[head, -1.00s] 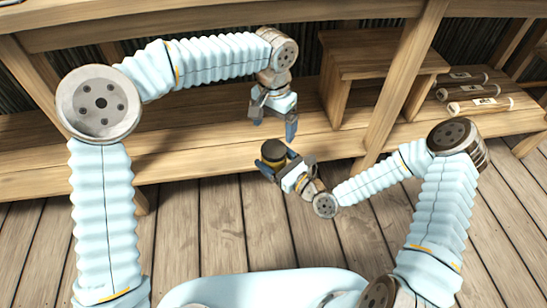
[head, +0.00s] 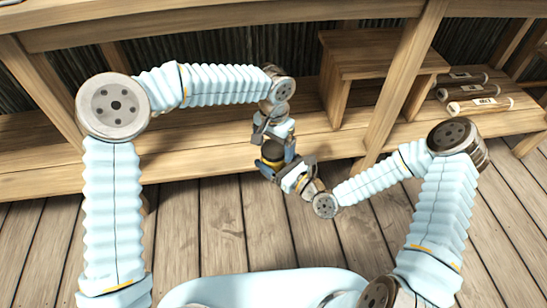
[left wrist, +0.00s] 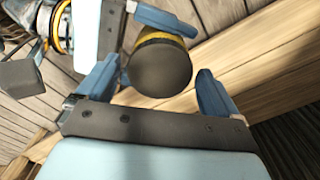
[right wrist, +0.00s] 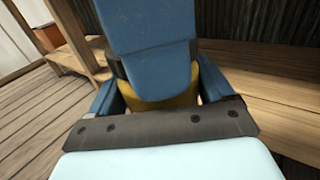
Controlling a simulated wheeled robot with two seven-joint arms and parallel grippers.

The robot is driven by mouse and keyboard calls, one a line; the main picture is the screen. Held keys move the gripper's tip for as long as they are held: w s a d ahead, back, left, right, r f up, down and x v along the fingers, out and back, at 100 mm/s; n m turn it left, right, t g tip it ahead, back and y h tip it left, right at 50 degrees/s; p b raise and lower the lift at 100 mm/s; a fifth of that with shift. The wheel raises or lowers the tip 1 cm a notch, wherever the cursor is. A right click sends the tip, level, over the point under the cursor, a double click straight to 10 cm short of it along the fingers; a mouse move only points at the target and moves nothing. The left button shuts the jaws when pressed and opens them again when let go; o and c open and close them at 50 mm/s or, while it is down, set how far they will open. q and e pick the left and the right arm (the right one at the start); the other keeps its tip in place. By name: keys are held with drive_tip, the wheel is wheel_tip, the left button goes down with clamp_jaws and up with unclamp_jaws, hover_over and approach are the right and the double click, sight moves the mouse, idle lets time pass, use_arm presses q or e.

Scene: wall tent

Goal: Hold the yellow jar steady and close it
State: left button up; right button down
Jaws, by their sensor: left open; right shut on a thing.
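The yellow jar (right wrist: 163,103) is between the fingers of my right gripper (right wrist: 163,88), which is shut on it. In the left wrist view a round dark lid (left wrist: 160,70) sits on top of the jar's yellow body (left wrist: 160,36); whether it is fastened cannot be told. In the head view the dark top (head: 272,152) shows just below my left gripper (head: 273,150). My left gripper is open, its blue fingers on either side of the lid, with a gap visible on the right side. One blue left finger hides most of the jar in the right wrist view.
A wooden bench (head: 190,160) runs behind the grippers, with a small wooden stool (head: 375,60) and several rolled tubes (head: 480,105) on the right. A wooden post (head: 400,85) stands right of the grippers. The plank floor (head: 215,235) in front is clear.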

use_arm(q)
drive_tip(key=shift+c, duration=0.3)
drive_tip(key=c, duration=1)
drive_tip(key=o, duration=1.2)
drive_tip(key=shift+c, duration=0.2)
drive_tip(key=shift+r, duration=0.1)
wheel_tip(320, 180, up, 12)
